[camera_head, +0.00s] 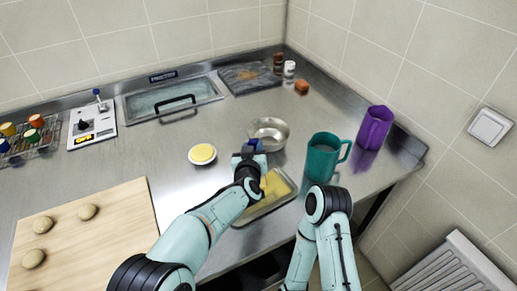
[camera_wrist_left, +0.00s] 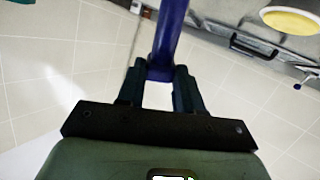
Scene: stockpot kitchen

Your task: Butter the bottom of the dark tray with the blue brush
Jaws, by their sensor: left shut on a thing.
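My left gripper (camera_head: 249,159) is over the far left part of the tray (camera_head: 257,213). In the left wrist view, its fingers (camera_wrist_left: 160,76) are closed on the blue brush handle (camera_wrist_left: 170,38). A bit of blue brush (camera_head: 254,143) shows at the gripper in the head view; the bristles are hidden, so contact with the tray cannot be told. The tray lies on the counter, with yellow over much of its visible bottom and greyer areas near the front. My arm covers its left side. A white dish with yellow butter (camera_head: 203,153) stands left of the gripper. My right gripper is out of view.
A metal bowl (camera_head: 269,132) stands just behind the gripper. A teal mug (camera_head: 324,157) and a purple pitcher (camera_head: 374,128) stand to the right. A wooden board (camera_head: 115,229) with several dough balls is at left. The counter between sink (camera_head: 170,98) and dish is clear.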

